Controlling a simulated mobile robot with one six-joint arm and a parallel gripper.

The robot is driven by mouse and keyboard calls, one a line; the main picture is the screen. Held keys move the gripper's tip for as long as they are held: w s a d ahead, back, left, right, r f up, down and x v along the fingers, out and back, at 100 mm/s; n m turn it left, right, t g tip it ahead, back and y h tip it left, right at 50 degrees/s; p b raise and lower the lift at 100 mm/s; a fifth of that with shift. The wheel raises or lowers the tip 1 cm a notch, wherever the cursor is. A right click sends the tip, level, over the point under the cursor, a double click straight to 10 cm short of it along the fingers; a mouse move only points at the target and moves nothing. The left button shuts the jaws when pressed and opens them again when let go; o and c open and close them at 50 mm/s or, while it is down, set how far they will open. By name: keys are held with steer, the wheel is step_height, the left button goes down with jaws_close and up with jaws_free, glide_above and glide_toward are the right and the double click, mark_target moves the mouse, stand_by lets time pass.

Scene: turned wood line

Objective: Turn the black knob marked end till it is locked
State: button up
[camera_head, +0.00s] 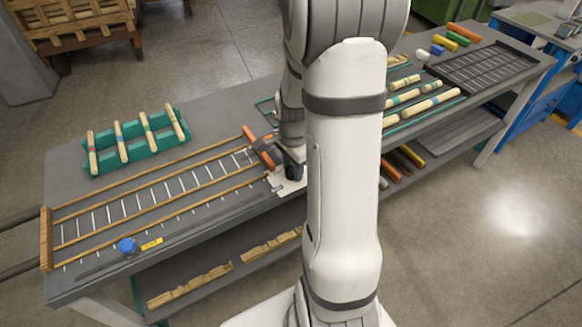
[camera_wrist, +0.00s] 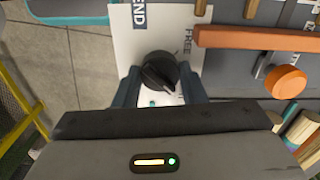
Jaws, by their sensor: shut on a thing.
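The black knob (camera_wrist: 158,70) sits on a white plate (camera_wrist: 122,40) in the wrist view. The plate carries the words END and FREE. My gripper (camera_wrist: 160,88) is shut on the knob, one dark finger on each side of it. The knob's ridge appears to slant towards the lower right; the finger there hides part of the plate's marking. In the head view my gripper (camera_head: 292,172) is over the white plate (camera_head: 284,187) at the right end of the wooden-railed rack, and the knob itself is hidden.
An orange bar (camera_wrist: 255,39) and an orange round knob (camera_wrist: 285,81) lie close to the right of my gripper. A blue knob (camera_head: 127,245) is at the rack's front left. A green holder (camera_head: 150,157) with several turned pieces stands behind. My arm hides the middle of the bench.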

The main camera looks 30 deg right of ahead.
mark_target(292, 168)
steer(key=o, duration=1)
step_height(292, 168, up, 8)
steer(key=shift+f, duration=0.1)
steer(key=s+a+r+n+t, duration=0.2)
steer(key=s+a+r+n, duration=0.7)
steer(key=n, duration=0.7)
steer(key=s+a, duration=0.3)
steer(key=shift+s+a+t, duration=0.3)
